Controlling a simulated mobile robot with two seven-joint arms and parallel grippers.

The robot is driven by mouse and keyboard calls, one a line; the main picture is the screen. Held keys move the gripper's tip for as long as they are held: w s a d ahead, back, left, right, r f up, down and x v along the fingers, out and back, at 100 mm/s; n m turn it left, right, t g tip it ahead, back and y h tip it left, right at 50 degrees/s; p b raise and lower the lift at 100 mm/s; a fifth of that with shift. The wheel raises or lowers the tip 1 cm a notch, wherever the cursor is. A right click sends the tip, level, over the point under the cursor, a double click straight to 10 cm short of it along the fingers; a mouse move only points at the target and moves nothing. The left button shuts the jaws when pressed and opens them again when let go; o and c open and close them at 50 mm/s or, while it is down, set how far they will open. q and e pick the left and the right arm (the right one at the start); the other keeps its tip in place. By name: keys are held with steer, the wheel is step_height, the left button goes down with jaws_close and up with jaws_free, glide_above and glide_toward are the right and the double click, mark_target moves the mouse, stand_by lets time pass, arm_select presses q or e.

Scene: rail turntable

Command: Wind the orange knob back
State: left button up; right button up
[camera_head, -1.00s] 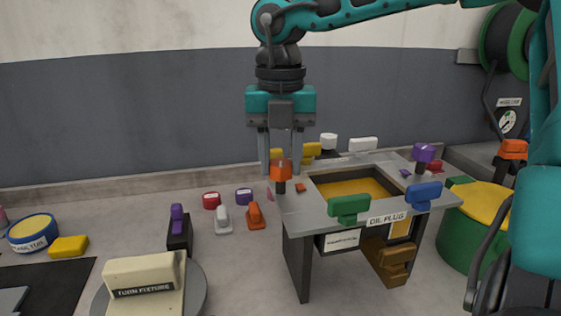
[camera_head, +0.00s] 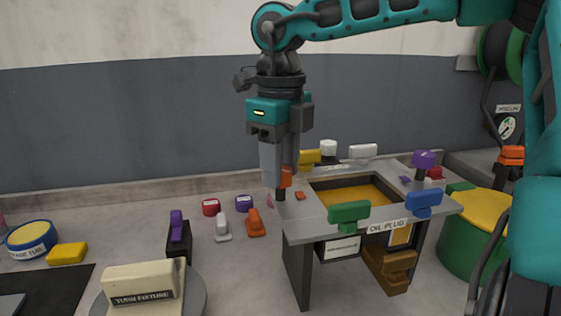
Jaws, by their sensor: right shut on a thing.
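The orange knob (camera_head: 287,178) stands on a dark stem at the left corner of the grey oil plug table. My right gripper (camera_head: 280,180) points straight down over that corner and is shut on the knob. Its fingers hide most of the knob; only a strip of orange shows at their right side. The gripper is turned so one finger is largely in front of the other. My left gripper is not in view, though a teal arm part of mine fills the right edge.
Green (camera_head: 349,213) and blue (camera_head: 422,203) handles sit on the table's front edge, a purple knob (camera_head: 424,159) at its right corner. An opening with a yellow-orange interior lies between. A beige turn fixture (camera_head: 143,284) stands front left. A green drum (camera_head: 472,240) stands at right.

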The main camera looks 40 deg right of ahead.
steer(key=n, duration=0.4)
steer(key=shift+r+n, duration=0.1)
steer(key=shift+n, duration=0.2)
steer(key=shift+n+p, duration=0.5)
steer(key=shift+n, duration=1.4)
steer(key=o, duration=1)
steer(key=shift+o, duration=0.2)
step_height(320, 180, up, 13)
steer(key=p, duration=0.1)
